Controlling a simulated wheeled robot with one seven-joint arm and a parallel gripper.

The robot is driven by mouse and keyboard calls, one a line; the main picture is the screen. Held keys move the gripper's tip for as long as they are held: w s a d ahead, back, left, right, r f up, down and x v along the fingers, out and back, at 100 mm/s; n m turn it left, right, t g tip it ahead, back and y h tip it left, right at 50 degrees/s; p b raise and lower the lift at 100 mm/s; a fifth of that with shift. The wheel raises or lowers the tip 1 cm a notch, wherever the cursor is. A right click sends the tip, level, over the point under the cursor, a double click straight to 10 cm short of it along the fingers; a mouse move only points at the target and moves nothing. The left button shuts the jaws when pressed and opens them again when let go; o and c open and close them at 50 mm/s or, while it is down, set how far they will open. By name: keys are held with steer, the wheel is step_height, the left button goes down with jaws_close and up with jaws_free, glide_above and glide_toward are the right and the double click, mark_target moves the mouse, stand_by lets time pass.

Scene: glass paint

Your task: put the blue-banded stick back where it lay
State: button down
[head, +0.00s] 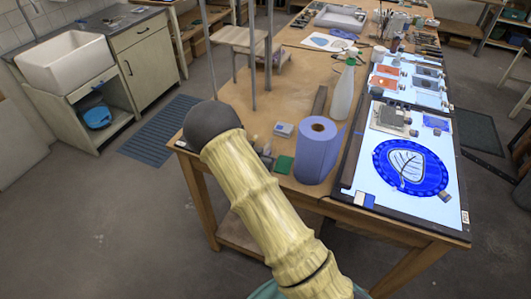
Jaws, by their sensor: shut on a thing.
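I cannot make out the blue-banded stick in the head view. My gripper is not in view either; only my arm shows, rising through the middle of the picture and covering part of the table's near left side. On the lit panel (384,207) at the table's right lies a round blue glass piece (433,163) with a pale leaf painted on it. Small blocks lie at the panel's near edge and beside the disc.
A purple-blue paper roll (316,151) and a white spray bottle (343,90) stand left of the panel. A green pad (284,164) lies by the roll. A stool (245,42) and a sink (65,62) stand farther left. Floor left of the table is open.

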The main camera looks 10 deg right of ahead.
steer(key=shift+s+a+f+b, duration=0.1)
steer(key=shift+s+f+b, duration=0.05)
steer(key=shift+f+b, duration=0.15)
steer(key=shift+f+b, duration=0.25)
steer(key=shift+b, duration=0.05)
stand_by(0.9)
steer(key=c, duration=1.2)
jaws_free()
steer(key=b+v, duration=0.3)
steer(key=v, duration=1.4)
steer(key=shift+s, duration=0.15)
steer(key=shift+r, duration=0.1)
